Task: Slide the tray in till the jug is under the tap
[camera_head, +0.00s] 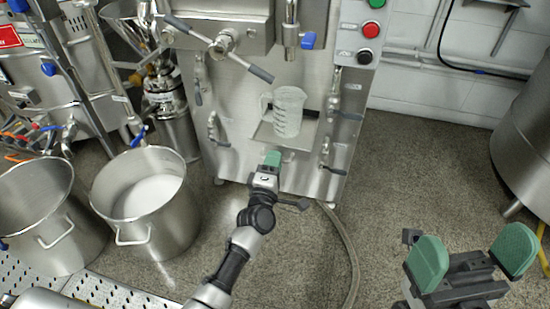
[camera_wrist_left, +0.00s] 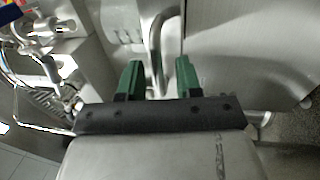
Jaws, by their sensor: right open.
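The clear measuring jug (camera_head: 288,108) stands upright on the metal tray (camera_head: 268,137) at the front of the mill. The tap (camera_head: 291,38) with a blue lever is higher up, above the jug in the picture; I cannot tell how far the jug stands out from it. My left gripper (camera_head: 272,158) is at the tray's front edge; contact is unclear. In the left wrist view its green fingers (camera_wrist_left: 159,82) are apart, with a curved metal bar (camera_wrist_left: 156,50) showing between them, not visibly gripped. My right gripper (camera_head: 471,253) is open and empty over the floor at lower right.
Two steel pots (camera_head: 145,232) stand at the left, one with white contents. A long lever (camera_head: 245,66) crosses above the jug. Red and green buttons (camera_head: 365,56) are on the panel. A hose (camera_head: 350,250) lies on the floor.

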